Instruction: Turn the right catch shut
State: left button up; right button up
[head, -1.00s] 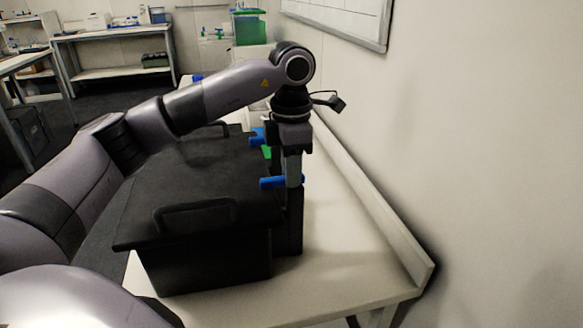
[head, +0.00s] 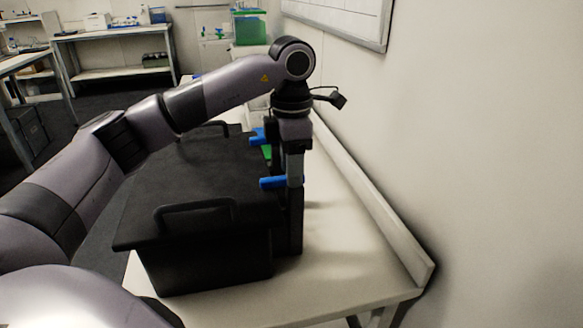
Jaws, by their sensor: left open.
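A black box (head: 205,272) with a black lid (head: 165,188) stands on the pale bench. Two blue catches show on its right side: a nearer one (head: 270,183) and a farther one (head: 256,136). Both stick out sideways over the lid edge. My left gripper (head: 295,182) points down at the nearer catch, at its right end, and is open. Its fingers partly cover the catch, so I cannot tell whether they touch it. My right gripper is not in view.
The lid has a near handle (head: 193,207) and a far handle (head: 205,128). The bench (head: 340,250) is clear right of the box, up to a raised edge (head: 390,225) along the wall. A green-lidded container (head: 250,27) stands far back.

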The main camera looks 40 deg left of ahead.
pick_arm(q)
notch_tip(320, 180, up, 7)
jog(key=shift+f, duration=0.2)
dwell(0.6)
